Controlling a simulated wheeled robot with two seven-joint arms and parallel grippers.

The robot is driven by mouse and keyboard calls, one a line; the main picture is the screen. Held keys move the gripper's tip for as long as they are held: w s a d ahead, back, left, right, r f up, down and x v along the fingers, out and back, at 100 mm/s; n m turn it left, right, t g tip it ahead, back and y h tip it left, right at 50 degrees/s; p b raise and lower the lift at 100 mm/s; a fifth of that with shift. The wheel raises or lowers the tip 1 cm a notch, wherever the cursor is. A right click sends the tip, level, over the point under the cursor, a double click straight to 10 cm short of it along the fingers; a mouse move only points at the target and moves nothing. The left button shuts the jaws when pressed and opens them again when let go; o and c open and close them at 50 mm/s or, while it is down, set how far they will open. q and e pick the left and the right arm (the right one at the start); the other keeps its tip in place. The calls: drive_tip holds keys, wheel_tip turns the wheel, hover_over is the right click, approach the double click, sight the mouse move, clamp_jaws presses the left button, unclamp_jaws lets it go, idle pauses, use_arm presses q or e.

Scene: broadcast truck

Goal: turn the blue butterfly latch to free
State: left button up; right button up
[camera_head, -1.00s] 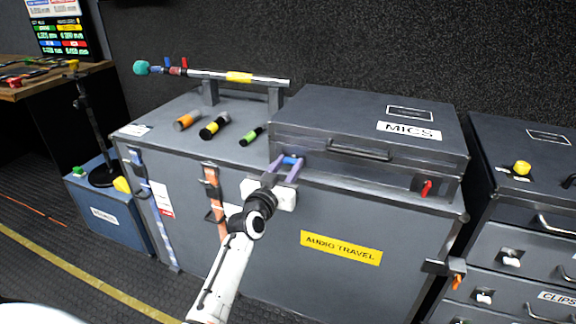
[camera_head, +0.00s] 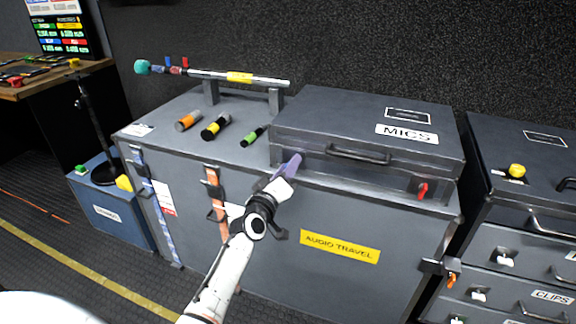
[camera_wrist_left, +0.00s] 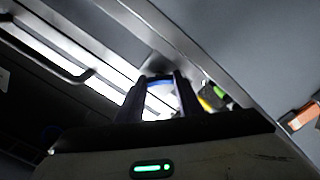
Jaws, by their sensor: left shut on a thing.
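The blue butterfly latch sits on the front of the grey case marked MICS (camera_head: 372,112), near its left end. In the head view my left gripper's purple fingers (camera_head: 291,164) cover the latch. In the left wrist view a blue part of the latch (camera_wrist_left: 159,81) shows between the dark fingers of my left gripper (camera_wrist_left: 160,92). The gripper is shut on the latch and is rolled, so the fingers overlap in the head view. How far the latch has turned is hidden. My right gripper is in neither view.
A red latch (camera_head: 422,191) sits at the case's right end, past the black handle (camera_head: 358,155). The case stands on a large trunk labelled AUDIO TRAVEL (camera_head: 340,247). Microphones (camera_head: 215,126) lie to the left. A drawer cabinet (camera_head: 515,255) stands to the right.

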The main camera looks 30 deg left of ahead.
use_arm(q)
drive_tip(key=shift+n, duration=3.6)
drive_tip(key=o, duration=1.1)
drive_tip(key=shift+s+p, duration=0.15)
drive_tip(key=shift+p, duration=0.15)
drive_tip(key=p+v, duration=0.1)
drive_tip(key=v, duration=0.9)
